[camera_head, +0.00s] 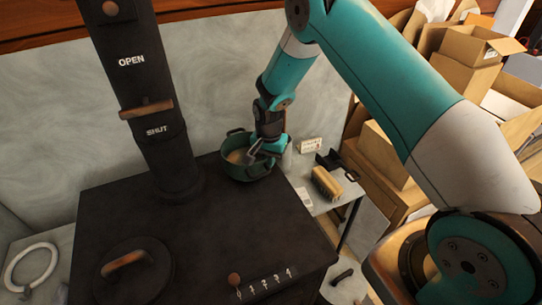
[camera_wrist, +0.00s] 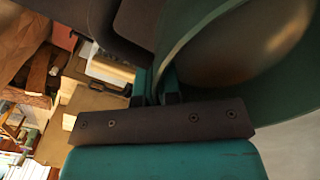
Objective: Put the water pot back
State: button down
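The water pot (camera_head: 240,172) is green and round with small side handles. It shows at the back right corner of the black stove (camera_head: 230,225), upright or nearly so. I cannot tell whether it rests on the stove top or is slightly above it. My gripper (camera_head: 262,150) points down at the pot's right rim. In the wrist view the pot (camera_wrist: 215,55) fills the upper right, with a brownish inside. The fingers of my gripper (camera_wrist: 158,88) are close together at its rim and seem closed on it; the exact contact is partly hidden.
A dark stovepipe (camera_head: 140,85) marked OPEN and SHUT rises behind the stove. A lidded plate (camera_head: 135,275) and a numbered slider (camera_head: 265,283) lie at the front. A small side table (camera_head: 318,203) with a brush (camera_head: 327,183) stands right. Cardboard boxes (camera_head: 470,50) crowd the right.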

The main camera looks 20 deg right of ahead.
jog(key=shift+f, duration=0.1)
jog(key=c, duration=1.7)
grip_release()
jog(key=shift+f, duration=0.15)
jog(key=o, duration=0.4)
